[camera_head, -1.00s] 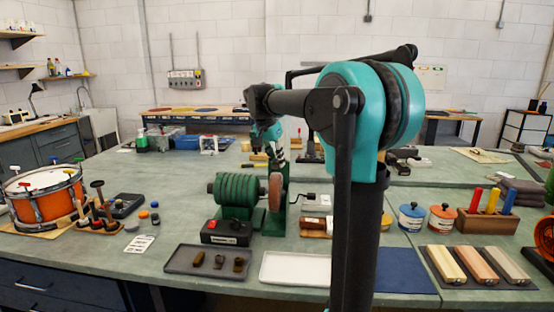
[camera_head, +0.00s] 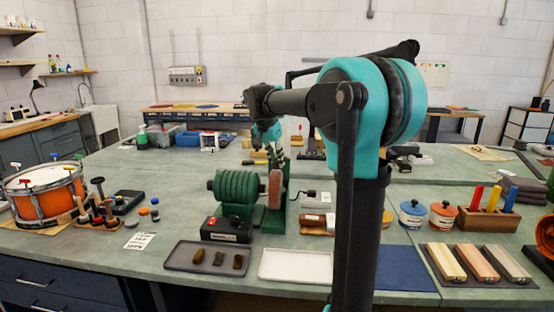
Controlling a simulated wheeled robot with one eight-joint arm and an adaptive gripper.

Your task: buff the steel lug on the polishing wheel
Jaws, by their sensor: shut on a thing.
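The polishing machine stands mid-bench, with a green ribbed motor (camera_head: 237,187) and a reddish-brown polishing wheel (camera_head: 275,187) at its right end. My gripper (camera_head: 277,158) is small in the picture, just above and behind the wheel, pointing down. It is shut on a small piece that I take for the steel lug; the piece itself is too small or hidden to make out. I cannot tell whether it touches the wheel. A black switch box (camera_head: 226,230) with a red button sits in front of the motor.
A dark tray (camera_head: 180,262) with three small brownish pieces and an empty white tray (camera_head: 296,265) lie at the front. An orange drum (camera_head: 62,202) is at left. Tins (camera_head: 412,215) and a wooden block with coloured handles (camera_head: 487,221) are at right. My arm hides part of the bench.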

